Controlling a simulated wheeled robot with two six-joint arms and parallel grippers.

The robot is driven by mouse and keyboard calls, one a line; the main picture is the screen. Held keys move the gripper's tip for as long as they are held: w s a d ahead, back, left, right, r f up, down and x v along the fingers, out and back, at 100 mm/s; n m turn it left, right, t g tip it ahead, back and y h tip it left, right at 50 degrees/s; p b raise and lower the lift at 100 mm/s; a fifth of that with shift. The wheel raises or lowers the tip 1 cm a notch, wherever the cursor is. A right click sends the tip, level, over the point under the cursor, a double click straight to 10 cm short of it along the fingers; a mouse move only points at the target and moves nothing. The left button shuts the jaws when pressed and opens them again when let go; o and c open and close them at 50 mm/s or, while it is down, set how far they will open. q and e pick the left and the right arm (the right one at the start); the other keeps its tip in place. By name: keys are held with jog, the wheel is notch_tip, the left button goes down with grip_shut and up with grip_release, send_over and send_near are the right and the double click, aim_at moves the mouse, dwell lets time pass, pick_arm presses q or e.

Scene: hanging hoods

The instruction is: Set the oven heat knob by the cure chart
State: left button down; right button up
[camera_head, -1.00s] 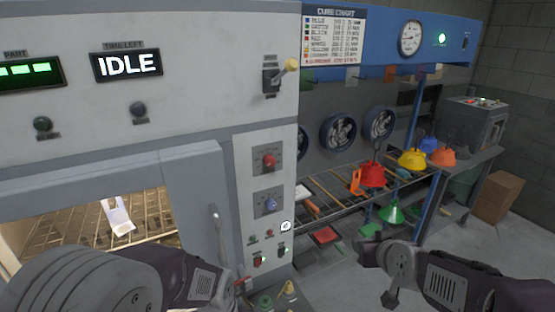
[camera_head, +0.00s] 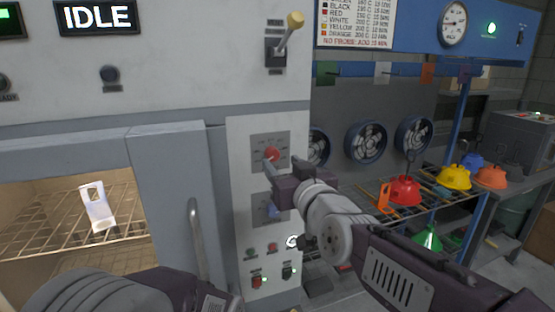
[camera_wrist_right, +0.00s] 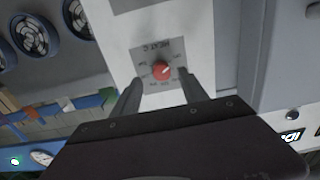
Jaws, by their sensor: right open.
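The red heat knob (camera_head: 271,153) sits on a grey dial plate on the oven's white control panel. It also shows in the right wrist view (camera_wrist_right: 161,71), under lettering that reads HEAT C upside down. My right gripper (camera_head: 282,164) is open in front of it. In the wrist view its two fingers stand on either side of the knob with gaps; contact does not show. The cure chart (camera_head: 357,24) hangs at the upper right, its top cut off by the frame edge. My left arm (camera_head: 110,295) is at the lower left; its gripper is out of view.
A yellow-tipped lever (camera_head: 288,36) is above. The oven door handle (camera_head: 196,238) is to the left. The display (camera_head: 97,18) reads IDLE. Coloured hoods, such as the red hood (camera_head: 405,190), are at the right.

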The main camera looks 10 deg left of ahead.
aim_at(274, 157)
jog(key=x, duration=0.3)
jog(key=shift+s+a+r, duration=0.1)
jog(key=shift+s+a, duration=0.05)
jog(key=shift+a, duration=0.05)
jog(key=shift+w+a+p, duration=0.15)
jog(key=shift+w+p, duration=0.15)
jog(key=shift+w, duration=0.25)
jog(key=shift+s, duration=0.1)
grip_shut()
jog(key=shift+m, duration=0.3)
jog(key=m+b, duration=0.1)
jog(key=m, duration=0.1)
jog(key=shift+m+b, duration=0.35)
jog(key=shift+m, duration=0.05)
jog(key=shift+m+b, duration=0.5)
jog(key=shift+m, duration=1.6)
